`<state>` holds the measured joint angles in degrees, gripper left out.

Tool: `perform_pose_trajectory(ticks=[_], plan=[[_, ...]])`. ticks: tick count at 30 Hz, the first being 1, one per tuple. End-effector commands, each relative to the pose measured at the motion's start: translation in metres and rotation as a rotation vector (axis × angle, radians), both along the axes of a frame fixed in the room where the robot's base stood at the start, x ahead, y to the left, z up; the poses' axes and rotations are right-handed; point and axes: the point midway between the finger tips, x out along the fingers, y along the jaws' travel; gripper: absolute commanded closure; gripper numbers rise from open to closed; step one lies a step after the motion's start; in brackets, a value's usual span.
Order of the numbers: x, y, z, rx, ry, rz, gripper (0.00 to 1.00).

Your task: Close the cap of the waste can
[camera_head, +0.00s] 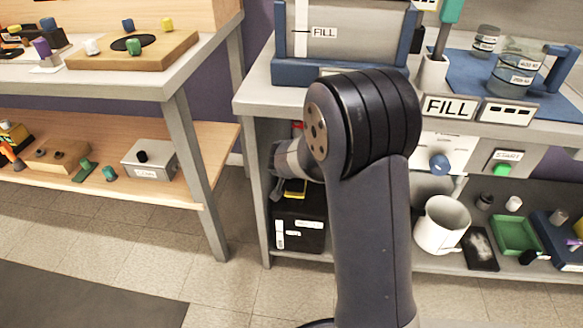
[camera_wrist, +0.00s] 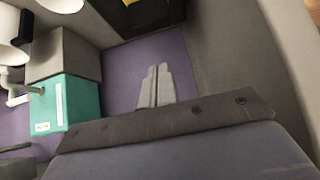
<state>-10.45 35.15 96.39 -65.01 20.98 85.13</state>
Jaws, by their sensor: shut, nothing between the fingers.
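A black bin-like box (camera_head: 299,235) with white labels stands on the lower shelf of the workbench; it looks like the waste can. A yellow part (camera_head: 294,188) shows at its top, just below my gripper (camera_head: 280,172). My arm and gripper cover much of the top, so I cannot tell how the cap stands. In the wrist view, my gripper's fingers (camera_wrist: 155,85) are together with nothing between them. A dark box (camera_wrist: 150,14) with a yellow patch shows at the top edge of that view, beyond the fingertips and apart from them.
A teal box (camera_wrist: 72,103) with a grey block (camera_wrist: 65,55) is left of my fingers in the wrist view. Right of my arm, a white mug (camera_head: 440,226) and green tray (camera_head: 515,236) sit on the lower shelf. Table legs (camera_head: 198,175) stand to the left.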

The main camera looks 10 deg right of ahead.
Motion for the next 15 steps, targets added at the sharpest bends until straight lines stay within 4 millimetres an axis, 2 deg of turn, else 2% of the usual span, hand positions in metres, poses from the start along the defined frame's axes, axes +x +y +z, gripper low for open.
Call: perform_pose_trajectory(ticks=[1,5,9,15], plan=[[0.007,-0.003,-0.011,0.000,0.003,-0.001,1.00],[0.022,-0.008,-0.028,0.000,0.002,-0.001,1.00],[0.020,-0.007,-0.051,0.000,0.001,0.001,1.00],[0.020,-0.006,-0.063,-0.001,0.000,0.001,1.00]])
